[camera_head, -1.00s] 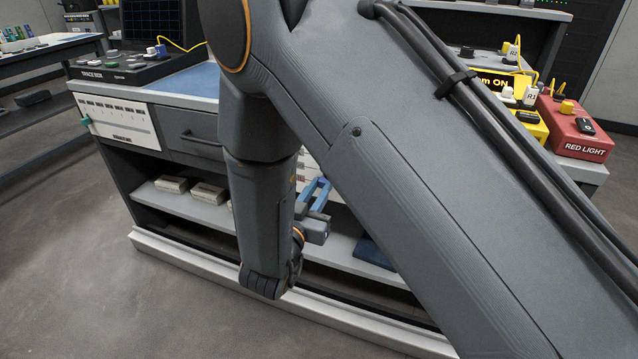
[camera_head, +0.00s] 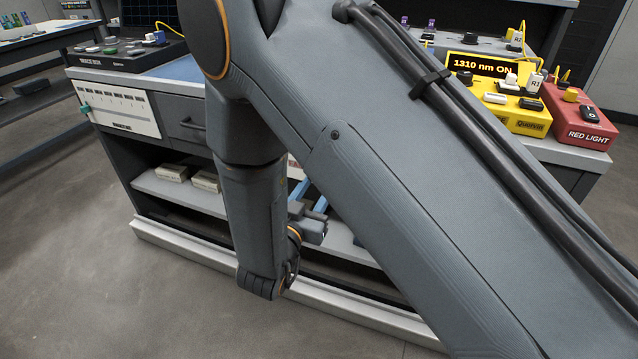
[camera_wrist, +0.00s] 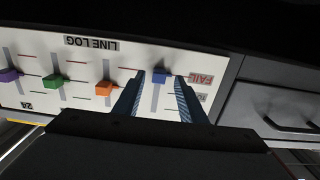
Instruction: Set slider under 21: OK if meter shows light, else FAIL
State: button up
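The LINE LOG panel (camera_wrist: 120,58) fills the wrist view upside down, with purple, green, orange and blue sliders. A "24" shows at its lower left; no 21 is readable. "FAIL" is printed in red at the right, above a smaller label I cannot read surely. My gripper (camera_wrist: 160,77) is open, its two blue fingers on either side of the blue slider knob (camera_wrist: 159,76), with gaps showing. In the head view my gripper (camera_head: 312,190) is partly hidden behind my arm, low at the bench front. A lit display (camera_head: 484,66) reads "1310 nm ON".
A yellow box (camera_head: 520,121) and a RED LIGHT box (camera_head: 583,130) stand on the bench at right. A TRACE BOX (camera_head: 95,60) is at left. A drawer with a handle (camera_wrist: 290,124) adjoins the panel. The floor at left is clear.

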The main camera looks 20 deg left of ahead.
jog(key=s, duration=0.6)
jog(key=shift+a+p, duration=0.2)
jog(key=shift+p, duration=0.2)
jog(key=shift+s, duration=0.1)
